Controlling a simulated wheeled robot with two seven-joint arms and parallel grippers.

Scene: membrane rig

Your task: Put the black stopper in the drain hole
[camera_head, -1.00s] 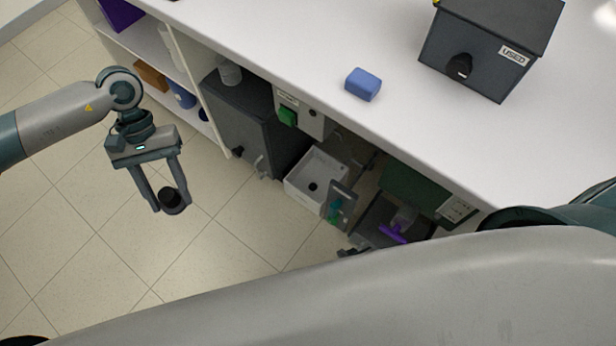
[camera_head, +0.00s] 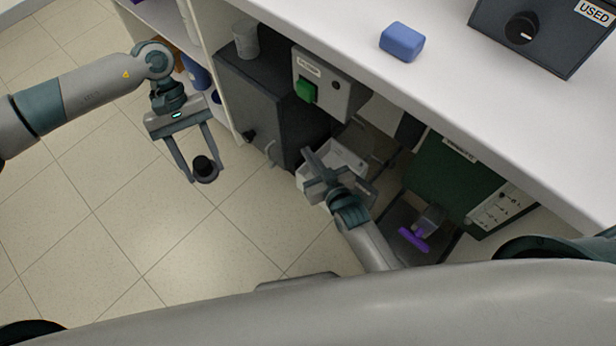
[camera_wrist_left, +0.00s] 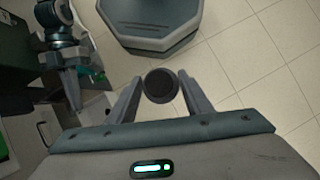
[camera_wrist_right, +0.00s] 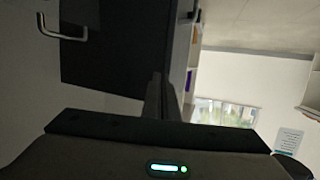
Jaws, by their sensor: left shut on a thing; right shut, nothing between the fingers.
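The black stopper (camera_head: 203,165) is held between the fingertips of my left gripper (camera_head: 205,178), above the floor at the left. It also shows in the left wrist view (camera_wrist_left: 160,85) as a round dark disc between the fingers. The white basin (camera_head: 345,160) stands under the counter. My right gripper (camera_head: 312,160) is in front of and over it, shut and empty, and hides much of its inside. The drain hole cannot be seen now. In the right wrist view, the closed fingers (camera_wrist_right: 162,98) are near a dark panel.
A dark cabinet (camera_head: 265,95) stands left of the basin. A green unit (camera_head: 455,185) and a purple-handled tool (camera_head: 413,239) are to the right. The white counter (camera_head: 440,95) overhangs them. The floor at left is open.

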